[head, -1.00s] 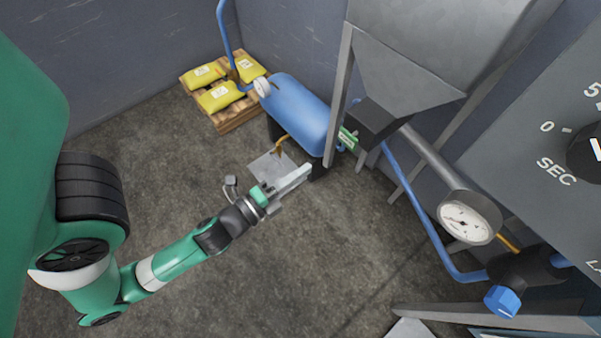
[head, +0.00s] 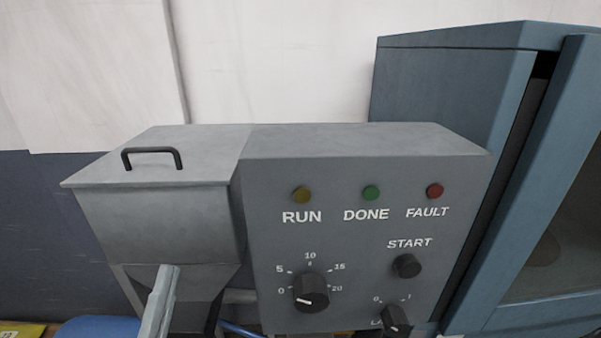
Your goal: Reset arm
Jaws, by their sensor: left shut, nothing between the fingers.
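My left gripper (head: 162,290) shows at the bottom left of the head view as pale grey fingers pointing up. The fingers are shut with nothing between them. They are in front of the sloped lower part of a grey metal hopper (head: 160,225); I cannot tell the gap between them. The rest of my left arm is below the picture. My right gripper is not in view.
A grey control panel (head: 355,245) has RUN, DONE and FAULT lamps, a START button (head: 406,265) and a numbered dial (head: 311,292). A blue cabinet (head: 435,90) stands at right. A blue tank (head: 100,327) and yellow bag (head: 20,331) show at lower left.

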